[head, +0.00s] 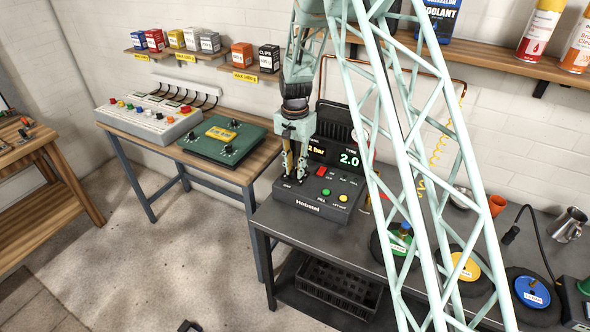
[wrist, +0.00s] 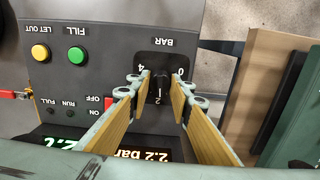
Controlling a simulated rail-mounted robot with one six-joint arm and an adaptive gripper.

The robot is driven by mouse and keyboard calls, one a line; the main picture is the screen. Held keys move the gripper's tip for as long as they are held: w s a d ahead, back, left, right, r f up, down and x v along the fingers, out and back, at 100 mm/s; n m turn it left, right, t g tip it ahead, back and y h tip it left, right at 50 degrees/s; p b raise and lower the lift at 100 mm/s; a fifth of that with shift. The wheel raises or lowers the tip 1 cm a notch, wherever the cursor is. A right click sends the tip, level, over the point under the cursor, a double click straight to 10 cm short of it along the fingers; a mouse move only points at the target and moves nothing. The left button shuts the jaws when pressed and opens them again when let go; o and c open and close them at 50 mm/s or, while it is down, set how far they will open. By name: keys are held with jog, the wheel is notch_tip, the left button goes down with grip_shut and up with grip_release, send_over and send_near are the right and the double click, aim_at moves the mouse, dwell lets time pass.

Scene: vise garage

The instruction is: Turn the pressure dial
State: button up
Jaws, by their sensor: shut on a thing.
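The pressure dial (wrist: 158,91) is a small black knob on a dark panel marked BAR, with 0, 2 and 4 around it. It belongs to the grey inflator box (head: 318,209) on the dark bench. My gripper (wrist: 161,85) points down over the box's left part, its yellow-padded fingers shut on the dial from both sides. In the head view, my gripper (head: 294,176) hides the dial. The wrist view shows the display (wrist: 130,155) upside down, reading 2.2 bar. In the head view a green 2.0 shows under TYRE.
A green button (wrist: 77,55), a yellow button (wrist: 40,53) and a red switch (head: 321,171) sit on the same panel. Left of the box stands a wooden table with a green panel (head: 222,138). Discs (head: 464,266) lie on the bench to the right, behind my lattice arm.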

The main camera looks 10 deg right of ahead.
aim_at(295, 169)
jog(key=shift+n, duration=2.3)
jog(key=o, duration=0.8)
jog(key=shift+o, duration=0.2)
notch_tip(295, 169, up, 12)
